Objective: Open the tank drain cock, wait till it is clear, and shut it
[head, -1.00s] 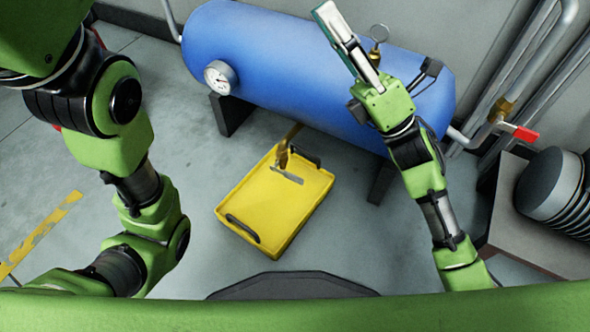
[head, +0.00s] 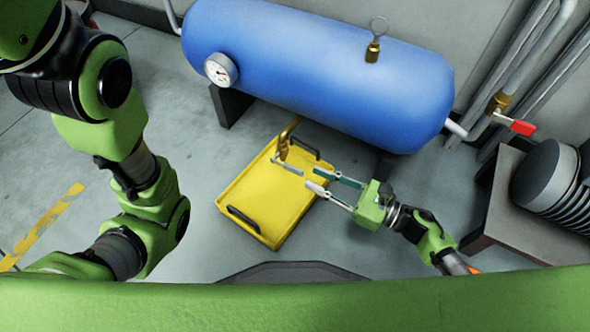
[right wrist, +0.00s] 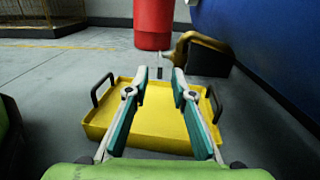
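The blue tank (head: 310,70) lies across the back. The brass drain cock (head: 283,148) hangs from its underside over the yellow tray (head: 262,205). Its grey lever (head: 289,166) sticks out toward the lower right. My right gripper (head: 312,178) is open and empty, with its fingertips just right of the lever, over the tray's right edge. In the right wrist view the brass drain pipe (right wrist: 184,42) and the thin lever (right wrist: 159,72) show ahead, the lever between the open fingertips (right wrist: 159,73). I see no liquid running. My left gripper is out of view.
A pressure gauge (head: 221,70) and a ringed brass valve (head: 373,52) sit on the tank. A red-handled valve (head: 521,127) is on the right pipe. A dark ribbed machine (head: 552,180) stands at right. A red cylinder (right wrist: 154,22) stands beyond the tray.

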